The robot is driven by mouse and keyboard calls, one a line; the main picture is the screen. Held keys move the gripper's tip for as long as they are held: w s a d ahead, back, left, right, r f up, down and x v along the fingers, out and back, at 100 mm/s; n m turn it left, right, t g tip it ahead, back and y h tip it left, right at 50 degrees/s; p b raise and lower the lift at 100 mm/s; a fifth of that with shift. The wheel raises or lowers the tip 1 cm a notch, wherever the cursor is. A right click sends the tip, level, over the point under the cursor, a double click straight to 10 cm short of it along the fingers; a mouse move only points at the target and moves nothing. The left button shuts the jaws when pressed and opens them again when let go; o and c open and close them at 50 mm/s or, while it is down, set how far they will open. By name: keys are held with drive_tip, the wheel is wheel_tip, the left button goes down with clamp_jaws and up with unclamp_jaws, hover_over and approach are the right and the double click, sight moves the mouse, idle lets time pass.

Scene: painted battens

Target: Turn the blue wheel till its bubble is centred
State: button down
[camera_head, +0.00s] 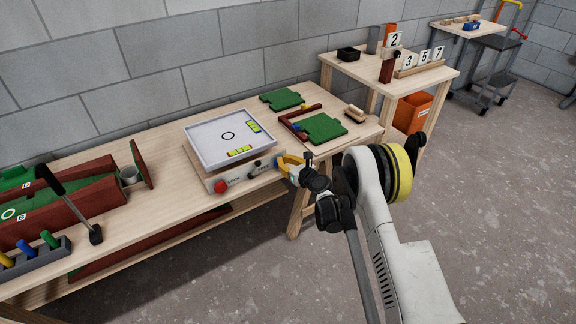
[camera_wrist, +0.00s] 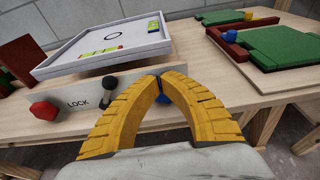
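A white square tray (camera_head: 222,158) with a black ring mark sits on a wooden-topped box. It has two yellow-green bubble vials, one at its front (camera_head: 240,151) and one at its right side (camera_head: 253,127). The bubbles are too small to place surely. The blue wheel (camera_wrist: 162,99) is on the box's front at the right, mostly hidden by my yellow fingers. My gripper (camera_wrist: 161,76) has its fingertips nearly together around the wheel and looks shut on it. In the head view my gripper (camera_head: 282,161) is at the box's right front corner.
A red knob (camera_wrist: 43,109) and a black lever (camera_wrist: 110,82) beside the word LOCK are on the box front, left of my fingers. Green pieces (camera_head: 320,127) and a dark red frame lie to the right. A long-handled black tool (camera_head: 66,200) stands left. The floor in front is clear.

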drive_tip(key=shift+w+a, duration=0.55)
drive_tip(key=shift+w, duration=0.25)
drive_tip(key=shift+f, duration=0.25)
drive_tip(key=shift+w+d, duration=0.15)
drive_tip(key=shift+d, duration=0.1)
idle(0.7)
drive_tip(key=shift+r, duration=0.15)
drive_tip(key=shift+r, duration=0.15)
drive_tip(key=s+d, duration=0.1)
drive_tip(key=s, duration=0.1)
drive_tip(key=s+d, duration=0.2)
drive_tip(key=s, duration=0.1)
drive_tip(key=shift+d, duration=0.2)
